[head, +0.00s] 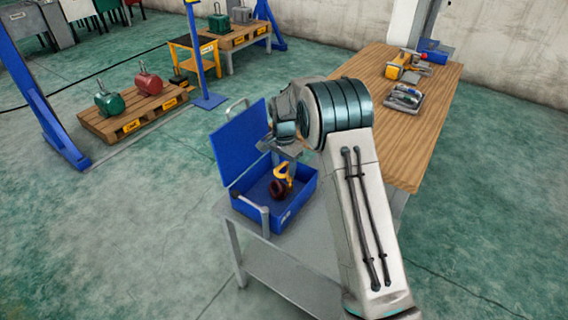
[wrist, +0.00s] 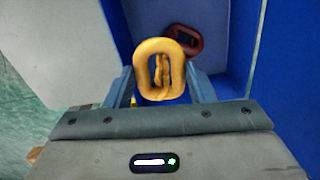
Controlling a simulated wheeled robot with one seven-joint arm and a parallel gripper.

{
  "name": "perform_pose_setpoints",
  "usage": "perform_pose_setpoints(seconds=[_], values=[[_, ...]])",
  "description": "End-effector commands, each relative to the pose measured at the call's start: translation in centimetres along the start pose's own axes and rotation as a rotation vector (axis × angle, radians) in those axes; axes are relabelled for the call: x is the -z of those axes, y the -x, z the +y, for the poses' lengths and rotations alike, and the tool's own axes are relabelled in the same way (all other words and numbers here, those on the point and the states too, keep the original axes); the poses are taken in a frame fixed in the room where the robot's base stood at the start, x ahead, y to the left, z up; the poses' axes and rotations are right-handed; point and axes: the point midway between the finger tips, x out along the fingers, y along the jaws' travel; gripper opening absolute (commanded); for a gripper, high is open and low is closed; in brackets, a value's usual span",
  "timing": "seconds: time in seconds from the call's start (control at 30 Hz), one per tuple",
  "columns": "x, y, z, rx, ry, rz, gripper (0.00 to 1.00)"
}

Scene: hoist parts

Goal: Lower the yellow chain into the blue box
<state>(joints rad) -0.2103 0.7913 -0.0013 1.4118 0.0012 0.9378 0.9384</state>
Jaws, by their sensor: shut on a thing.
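The yellow chain (head: 283,171) hangs from my gripper (head: 284,150) over the open blue box (head: 293,204). In the wrist view the chain's top link (wrist: 160,70) sits between the two fingers of my gripper (wrist: 160,88), which is shut on it. More yellow links show through and below that link. A dark red thing (head: 278,190) is low in the box, under or beside the chain; it also shows in the wrist view (wrist: 188,41). I cannot tell whether it is joined to the chain or whether the chain touches the box floor.
The box's blue lid (head: 240,145) stands open at the left. The box rests on a grey metal cart (head: 290,255). A wooden table (head: 425,130) with a yellow tool (head: 400,68) and a grey tray (head: 404,98) is at the right.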

Motion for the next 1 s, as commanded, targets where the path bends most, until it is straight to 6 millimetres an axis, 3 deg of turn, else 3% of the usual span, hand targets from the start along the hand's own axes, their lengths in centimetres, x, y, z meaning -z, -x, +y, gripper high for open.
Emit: perform_pose_setpoints(seconds=[1.0], values=[[0.0,-6.0,0.0,0.000,0.000,0.000,0.00]])
